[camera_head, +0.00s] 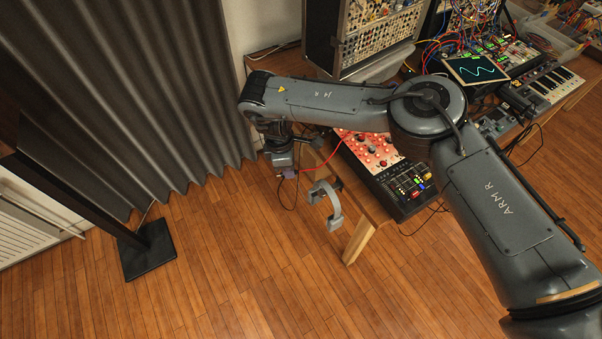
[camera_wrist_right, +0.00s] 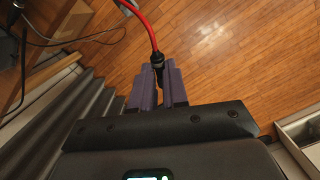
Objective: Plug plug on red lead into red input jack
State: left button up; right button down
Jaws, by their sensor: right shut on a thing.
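My right gripper (camera_head: 288,173) hangs off the left end of the table, over the floor. In the right wrist view its purple fingers (camera_wrist_right: 158,84) are shut on the black plug (camera_wrist_right: 157,61) of the red lead (camera_wrist_right: 146,27). In the head view the red lead (camera_head: 322,160) runs from the gripper towards the red-panelled module (camera_head: 372,148), partly behind my right arm. I cannot make out the red input jack in either view. My left gripper is not in view.
Grey headphones (camera_head: 334,209) hang at the table's edge, close to the gripper. A large modular case (camera_head: 320,35) stands at the back. A mixer (camera_head: 408,187) sits beside the red module. A dark curtain (camera_head: 130,90) hangs at left.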

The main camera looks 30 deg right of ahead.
jog(key=w+a+r+n+t+h, duration=0.1)
jog(key=w+a+r+n+t, duration=0.15)
jog(key=w+r+n, duration=0.4)
jog(key=w+a+r+n+t, duration=0.2)
jog(key=w+a+r+n, duration=0.2)
jog(key=n, duration=0.5)
jog(key=w+d+r+n+t+y+p, duration=0.35)
jog(key=w+d+r+n, duration=0.3)
jog(key=r+n, duration=0.35)
jog(key=s+d+m+t+h+p, duration=0.1)
jog(key=d+m+t+h+p, duration=0.2)
jog(key=d, duration=1.6)
jog(key=s+d+f+m+t+h, duration=0.1)
jog(key=s+d+f, duration=0.1)
jog(key=f, duration=0.4)
jog(key=s+d+f+m+t+h+b, duration=0.1)
jog(key=s+d+f+t, duration=0.1)
jog(key=f, duration=0.4)
jog(key=s+d+f+m+t+h+b, duration=0.1)
jog(key=s+d+f, duration=0.2)
jog(key=f, duration=0.3)
jog(key=shift+s+d+f+t, duration=0.1)
jog(key=shift+s+f+t, duration=0.25)
jog(key=shift+s, duration=0.3)
jog(key=shift+s+f+h+b, duration=0.15)
jog(key=shift+f+h+b, duration=0.1)
jog(key=shift+f+b, duration=0.45)
